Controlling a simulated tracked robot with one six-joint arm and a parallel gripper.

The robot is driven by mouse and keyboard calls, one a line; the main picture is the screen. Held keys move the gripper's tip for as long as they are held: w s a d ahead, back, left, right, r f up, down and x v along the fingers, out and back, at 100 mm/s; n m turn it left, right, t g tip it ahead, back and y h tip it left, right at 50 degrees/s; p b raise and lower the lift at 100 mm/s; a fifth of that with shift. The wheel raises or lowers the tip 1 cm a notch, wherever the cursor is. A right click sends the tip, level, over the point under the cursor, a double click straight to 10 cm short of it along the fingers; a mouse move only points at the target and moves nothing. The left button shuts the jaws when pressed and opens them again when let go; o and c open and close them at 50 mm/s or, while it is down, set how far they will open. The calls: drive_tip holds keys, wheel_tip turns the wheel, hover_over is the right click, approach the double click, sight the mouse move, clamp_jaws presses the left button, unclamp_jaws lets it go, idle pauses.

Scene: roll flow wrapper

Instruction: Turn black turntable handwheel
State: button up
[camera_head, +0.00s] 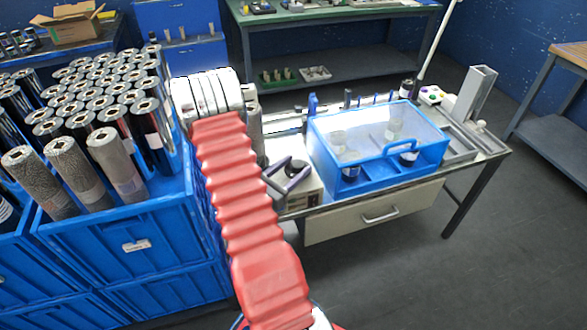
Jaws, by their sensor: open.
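My gripper (298,167) is at the left end of the workbench, beside the blue-framed clear cover. Its two dark fingers stand apart, with a gap between them. The fingers are over or just beside a pale box (303,198) at the bench's front left; I cannot tell whether they touch it. I cannot make out the black turntable handwheel clearly; dark parts near the fingers blend with them. My red-sleeved arm hides part of the area to the left.
The blue-framed clear cover (375,180) stands just right of my gripper. Blue crates (125,240) full of upright rolls (120,165) are close on the left. The workbench (478,165) has a drawer (375,212) in front. The floor at the lower right is clear.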

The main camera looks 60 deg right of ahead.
drive_tip(key=shift+c, duration=0.4)
drive_tip(key=c, duration=0.9)
drive_tip(key=shift+a, duration=0.15)
drive_tip(key=shift+c, duration=0.4)
drive_tip(key=shift+s+d+n+t, duration=0.1)
drive_tip(key=shift+d+n+t, duration=0.15)
drive_tip(key=shift+t, duration=0.25)
drive_tip(key=shift+s+n+t, duration=0.25)
drive_tip(key=shift+n+t, duration=0.75)
drive_tip(key=shift+t, duration=0.5)
drive_tip(key=shift+s+n+t, duration=0.2)
drive_tip(key=shift+n+t, duration=0.75)
drive_tip(key=shift+t, duration=0.55)
drive_tip(key=shift+n+t, duration=0.4)
drive_tip(key=shift+t, duration=0.2)
drive_tip(key=shift+n+t, duration=0.5)
drive_tip(key=shift+t, duration=0.2)
